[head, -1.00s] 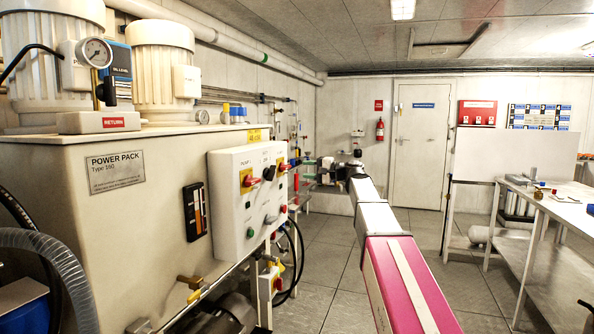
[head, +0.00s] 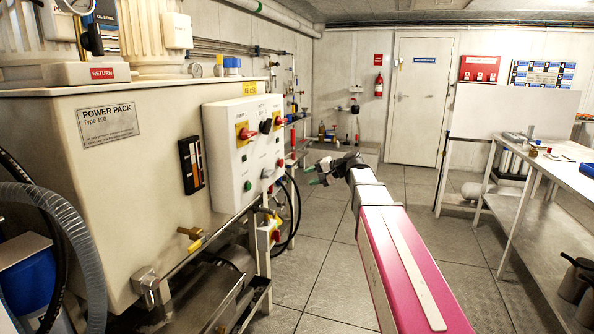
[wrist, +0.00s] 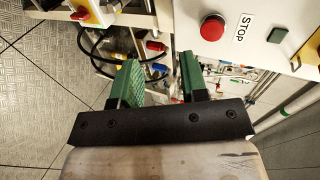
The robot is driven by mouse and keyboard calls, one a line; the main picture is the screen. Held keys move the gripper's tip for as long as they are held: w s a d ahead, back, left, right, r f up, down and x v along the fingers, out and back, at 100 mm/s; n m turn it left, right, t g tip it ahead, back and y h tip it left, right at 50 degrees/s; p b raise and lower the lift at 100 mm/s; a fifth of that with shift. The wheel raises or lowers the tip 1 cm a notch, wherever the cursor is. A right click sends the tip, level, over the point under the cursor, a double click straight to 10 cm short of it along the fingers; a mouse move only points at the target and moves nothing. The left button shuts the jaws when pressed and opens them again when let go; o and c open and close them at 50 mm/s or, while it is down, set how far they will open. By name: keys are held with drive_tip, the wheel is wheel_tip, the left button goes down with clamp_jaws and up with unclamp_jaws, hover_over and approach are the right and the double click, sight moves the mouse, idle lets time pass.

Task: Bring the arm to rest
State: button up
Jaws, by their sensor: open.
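My arm, with its pink and white cover, reaches forward at the lower right of centre in the head view. My gripper (head: 318,172) is at its far end, turned left toward the white control box. In the wrist view my gripper (wrist: 160,78) has two green fingers spread apart with nothing between them, so it is open and empty. The control box (head: 243,150) is on the power pack (head: 110,180), left of my gripper. In the wrist view its STOP panel (wrist: 262,40), with a red button (wrist: 212,27), is beyond the fingers at upper right; the exact gap is unclear.
Black hoses (head: 292,215) hang below the control box. A brass-coloured valve (head: 192,234) sticks out from the power pack's lower front. A white workbench (head: 565,172) stands at right. Tiled floor (head: 325,265) is clear between the power pack and my arm.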

drive_tip(key=s+d+f+g+h, duration=0.15)
drive_tip(key=s+f, duration=0.25)
drive_tip(key=f, duration=0.4)
drive_tip(key=s+d+f+n+h, duration=0.1)
drive_tip(key=s+d+f+h, duration=0.2)
drive_tip(key=f, duration=0.4)
drive_tip(key=s+d+f+g+h, duration=0.1)
drive_tip(key=s+f+h, duration=0.1)
drive_tip(key=s+f, duration=0.5)
drive_tip(key=s+d+f+n+g+h, duration=0.2)
drive_tip(key=s+d+f+h, duration=0.3)
drive_tip(key=s+f, duration=0.7)
drive_tip(key=shift+d+f+n+g, duration=0.4)
drive_tip(key=shift+d+g, duration=0.05)
drive_tip(key=shift+d, duration=0.65)
drive_tip(key=shift+s+h, duration=0.1)
drive_tip(key=shift+h, duration=0.15)
